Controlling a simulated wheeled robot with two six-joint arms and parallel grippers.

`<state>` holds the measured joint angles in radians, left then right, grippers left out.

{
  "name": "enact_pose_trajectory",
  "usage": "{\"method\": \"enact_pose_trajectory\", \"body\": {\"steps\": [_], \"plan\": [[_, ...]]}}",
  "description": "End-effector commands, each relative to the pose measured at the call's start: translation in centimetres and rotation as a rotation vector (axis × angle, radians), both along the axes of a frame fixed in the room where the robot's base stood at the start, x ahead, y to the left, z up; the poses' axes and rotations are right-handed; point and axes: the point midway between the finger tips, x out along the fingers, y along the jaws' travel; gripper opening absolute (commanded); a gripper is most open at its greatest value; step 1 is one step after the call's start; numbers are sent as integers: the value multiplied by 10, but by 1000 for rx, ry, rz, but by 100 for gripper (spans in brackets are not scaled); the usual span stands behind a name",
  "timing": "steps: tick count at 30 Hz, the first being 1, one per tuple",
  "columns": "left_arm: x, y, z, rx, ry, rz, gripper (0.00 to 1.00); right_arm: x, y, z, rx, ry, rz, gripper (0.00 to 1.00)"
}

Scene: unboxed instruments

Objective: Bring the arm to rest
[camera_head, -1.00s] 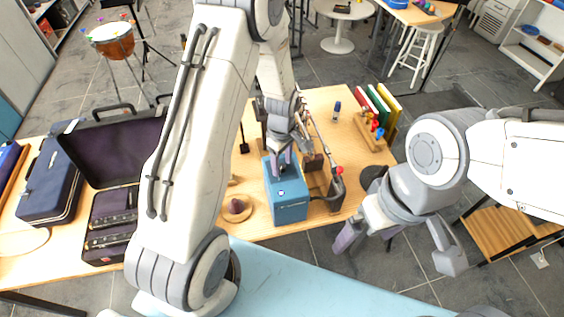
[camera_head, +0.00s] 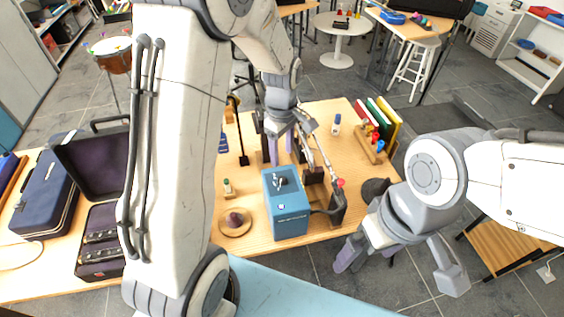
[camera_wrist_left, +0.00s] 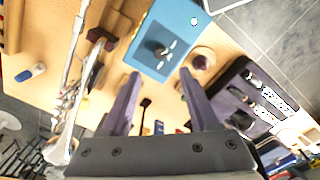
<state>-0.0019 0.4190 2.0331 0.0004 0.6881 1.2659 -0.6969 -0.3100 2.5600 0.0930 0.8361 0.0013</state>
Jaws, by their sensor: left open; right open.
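My left gripper (camera_head: 281,150) is over the table, behind the blue box in the head view. Its two purple fingers are apart with nothing between them, as the left wrist view (camera_wrist_left: 158,88) also shows. The blue box (camera_head: 290,217) stands near the table's front edge with a small dark metal piece on top; it also shows in the left wrist view (camera_wrist_left: 170,30). My right gripper (camera_head: 366,252) hangs in front of the table's right part, fingers apart and empty. The left forearm hides part of the table.
A silver wind instrument (camera_head: 322,155) on a dark stand is close to the left gripper's right side. An open dark case (camera_head: 103,235) and a navy case (camera_head: 47,196) lie at left. A round wooden dish (camera_head: 235,228) sits left of the box. Books (camera_head: 381,117) stand at right.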

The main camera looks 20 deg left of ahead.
Motion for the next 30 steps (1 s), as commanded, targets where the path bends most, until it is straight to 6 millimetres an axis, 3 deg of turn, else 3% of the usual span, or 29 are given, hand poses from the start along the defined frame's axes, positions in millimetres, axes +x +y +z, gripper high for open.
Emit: {"method": "enact_pose_trajectory", "body": {"steps": [16,20,23,27,30], "plan": [[0,0,5,0,1,-1,61,0,0,-1,0,0,0,100],[-9,-16,14,-3,-5,-99,61,0,0,-1,0,0,0,100],[-34,-50,33,-11,-19,-348,61,0,0,-2,0,0,0,100],[-101,-104,61,-26,-38,-874,61,0,0,-4,0,0,0,100],[-152,-126,73,-38,-53,-1244,61,0,0,-5,0,0,0,100]]}}
